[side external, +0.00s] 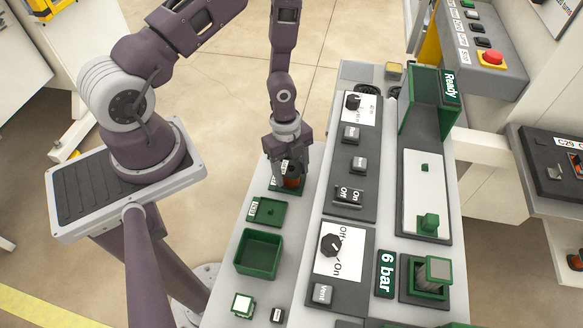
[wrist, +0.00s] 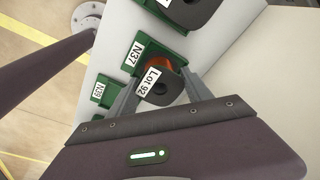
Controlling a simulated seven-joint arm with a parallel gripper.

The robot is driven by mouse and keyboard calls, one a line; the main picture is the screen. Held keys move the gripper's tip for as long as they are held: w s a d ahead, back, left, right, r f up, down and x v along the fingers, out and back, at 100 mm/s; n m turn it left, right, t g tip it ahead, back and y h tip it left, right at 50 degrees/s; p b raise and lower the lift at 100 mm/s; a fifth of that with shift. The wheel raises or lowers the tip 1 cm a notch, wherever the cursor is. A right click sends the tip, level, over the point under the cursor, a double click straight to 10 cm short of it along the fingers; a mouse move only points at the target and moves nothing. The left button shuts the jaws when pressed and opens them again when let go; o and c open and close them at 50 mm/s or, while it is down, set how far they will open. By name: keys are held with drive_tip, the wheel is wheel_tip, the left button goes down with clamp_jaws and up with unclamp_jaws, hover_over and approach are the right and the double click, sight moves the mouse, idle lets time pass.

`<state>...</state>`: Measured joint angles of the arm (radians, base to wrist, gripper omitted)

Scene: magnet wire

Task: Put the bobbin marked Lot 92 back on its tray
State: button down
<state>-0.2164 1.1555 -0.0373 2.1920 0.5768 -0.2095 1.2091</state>
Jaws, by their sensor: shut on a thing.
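My gripper (side external: 289,172) points down at the far end of the light bench strip, its fingers closed on the bobbin. In the wrist view my gripper (wrist: 155,98) has one finger on each side of the bobbin marked Lot 92 (wrist: 157,89), which has a dark flange and orange-brown winding. The winding also shows in the side view (side external: 292,183). A green tray labelled N37 (wrist: 133,57) lies at the bobbin; whether the bobbin rests on it or hangs just above, I cannot tell. A smaller-looking green tray labelled N39 (wrist: 105,92) is partly behind the left finger.
In the side view a flat green tray (side external: 268,212) with no bobbin lies in front of the gripper, then a green open box (side external: 240,264). Control panels with knobs (side external: 331,246) stand to the right. A dark-topped piece (wrist: 187,10) is cut off at the wrist view's top.

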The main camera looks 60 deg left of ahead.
drive_tip(key=shift+f, duration=0.1)
drive_tip(key=shift+c, duration=1.9)
unclamp_jaws()
drive_tip(key=shift+a+r, duration=0.2)
drive_tip(key=shift+r, duration=1.05)
drive_tip(key=shift+a+r, duration=0.2)
drive_tip(key=shift+r, duration=1)
drive_tip(key=shift+r, duration=0.1)
wheel_tip(320, 180, up, 7)
drive_tip(key=a, duration=0.1)
